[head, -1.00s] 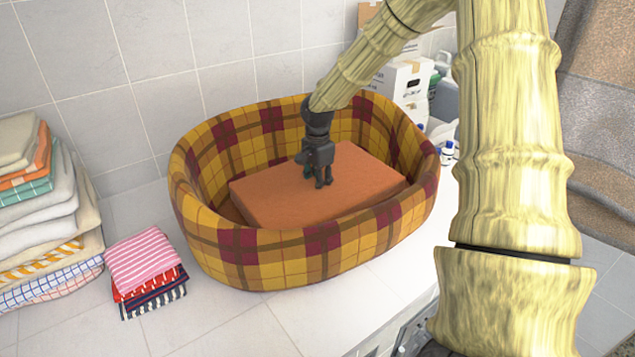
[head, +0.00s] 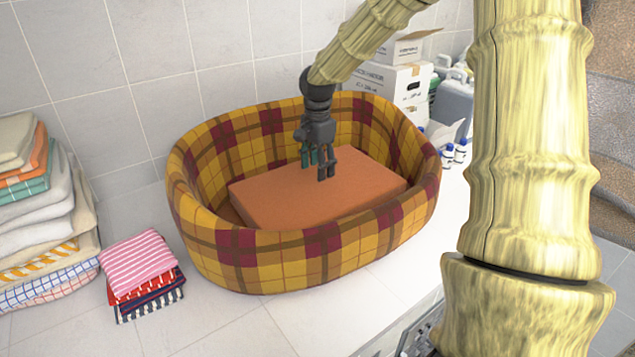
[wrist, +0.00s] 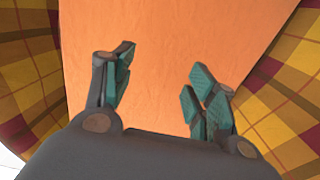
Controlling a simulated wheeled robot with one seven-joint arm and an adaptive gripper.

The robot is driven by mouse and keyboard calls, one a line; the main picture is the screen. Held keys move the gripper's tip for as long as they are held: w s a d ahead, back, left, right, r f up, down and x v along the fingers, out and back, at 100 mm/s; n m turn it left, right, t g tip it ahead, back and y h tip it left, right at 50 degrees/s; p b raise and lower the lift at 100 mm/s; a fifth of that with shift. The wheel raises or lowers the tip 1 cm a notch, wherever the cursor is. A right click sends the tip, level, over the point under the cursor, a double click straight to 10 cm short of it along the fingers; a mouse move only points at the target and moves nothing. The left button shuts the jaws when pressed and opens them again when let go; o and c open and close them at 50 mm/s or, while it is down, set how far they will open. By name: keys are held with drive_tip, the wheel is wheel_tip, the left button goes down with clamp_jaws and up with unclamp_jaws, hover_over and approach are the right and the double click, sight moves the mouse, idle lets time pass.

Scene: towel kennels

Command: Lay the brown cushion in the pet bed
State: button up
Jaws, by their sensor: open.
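The brown cushion (head: 290,205), an orange-brown block, lies inside the plaid pet bed (head: 285,262), within its raised walls. Its upper face looks roughly level. My gripper (head: 318,170) is above the cushion, fingers pointing down and spread apart, with nothing between them. In the wrist view the open fingers (wrist: 160,95) are over the cushion's orange surface (wrist: 165,40), and the bed's plaid wall (wrist: 290,110) shows on both sides. The cushion's near lower edges are hidden by the bed's front wall.
Folded towels (head: 40,220) are stacked at the left, with a smaller pile of striped cloths (head: 140,270) beside the bed. White boxes (head: 395,85) and small bottles (head: 455,152) stand behind and right of the bed. The white counter (head: 320,315) in front is clear.

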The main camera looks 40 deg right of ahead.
sight(317, 183)
drive_tip(key=shift+r+b, duration=0.5)
drive_tip(key=shift+r, duration=2.1)
